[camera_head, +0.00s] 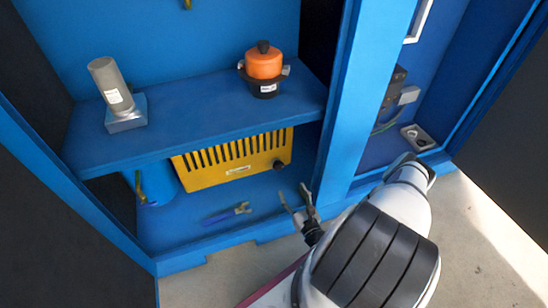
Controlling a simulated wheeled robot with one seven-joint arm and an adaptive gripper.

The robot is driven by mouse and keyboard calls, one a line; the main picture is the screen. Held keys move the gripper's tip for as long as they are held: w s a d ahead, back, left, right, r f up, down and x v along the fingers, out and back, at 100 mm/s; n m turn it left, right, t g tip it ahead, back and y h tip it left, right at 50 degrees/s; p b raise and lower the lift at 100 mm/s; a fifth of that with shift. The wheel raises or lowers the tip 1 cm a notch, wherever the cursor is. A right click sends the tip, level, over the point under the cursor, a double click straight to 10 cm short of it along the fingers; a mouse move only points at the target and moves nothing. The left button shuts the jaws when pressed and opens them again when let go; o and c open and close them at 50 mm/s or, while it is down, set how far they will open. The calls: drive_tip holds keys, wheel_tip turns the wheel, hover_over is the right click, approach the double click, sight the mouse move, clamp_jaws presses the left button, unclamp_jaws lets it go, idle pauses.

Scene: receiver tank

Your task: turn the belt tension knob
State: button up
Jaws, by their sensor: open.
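A small dark round knob (280,165), which looks like the belt tension knob, is on the right end of the front face of a yellow slotted box (215,178). The box sits under the blue shelf, on the cabinet's lower floor. My gripper (293,191) is open, with nothing seen between its fingers. It is just below and slightly right of the knob in the picture, apart from it. The knob is not covered by my gripper. I cannot tell the depth gap between them.
The blue shelf (190,138) above holds a grey cylinder (109,80) and an orange-topped pot-like part (264,65). Blue-handled pliers (228,213) lie on the lower floor beside a blue cylinder (158,183). A blue post (352,95) rises right of the opening.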

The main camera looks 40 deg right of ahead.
sight(279, 167)
drive_tip(key=b+x, duration=0.5)
drive_tip(key=x, duration=0.9)
drive_tip(key=shift+w+d+f, duration=0.1)
drive_tip(key=shift+w, duration=0.2)
drive_tip(key=c, duration=1.2)
